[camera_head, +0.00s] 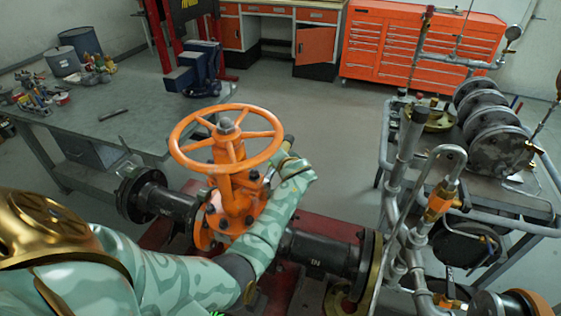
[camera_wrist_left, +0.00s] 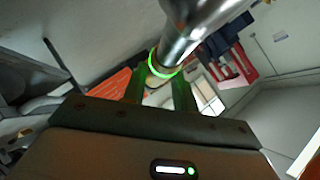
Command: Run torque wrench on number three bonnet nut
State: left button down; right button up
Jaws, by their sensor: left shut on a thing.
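The orange gate valve (camera_head: 232,185) stands in the middle of the head view, with its handwheel (camera_head: 226,138) on top. Dark bonnet nuts (camera_head: 250,219) show on its flange, partly hidden by my arm; I cannot tell which is number three. My left arm reaches in from the lower left, and its gripper (camera_head: 280,165) is close against the right side of the valve, under the handwheel rim. In the left wrist view the gripper (camera_wrist_left: 160,90) is shut on a shiny metal shaft, seemingly the torque wrench (camera_wrist_left: 190,30). The wrench's head is not clearly visible. My right gripper is not in view.
Black pipes run from the valve left (camera_head: 165,203) and right (camera_head: 315,253). A metal cart (camera_head: 550,215) with piping and fittings stands close on the right. A grey workbench (camera_head: 100,115) with tools is at the left. Orange cabinets (camera_head: 390,45) stand behind open floor.

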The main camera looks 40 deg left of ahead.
pick_arm(q)
notch_tip(320, 180, up, 4)
jog(key=p, duration=0.3)
jog(key=shift+r, duration=0.2)
jog(key=shift+w, duration=0.1)
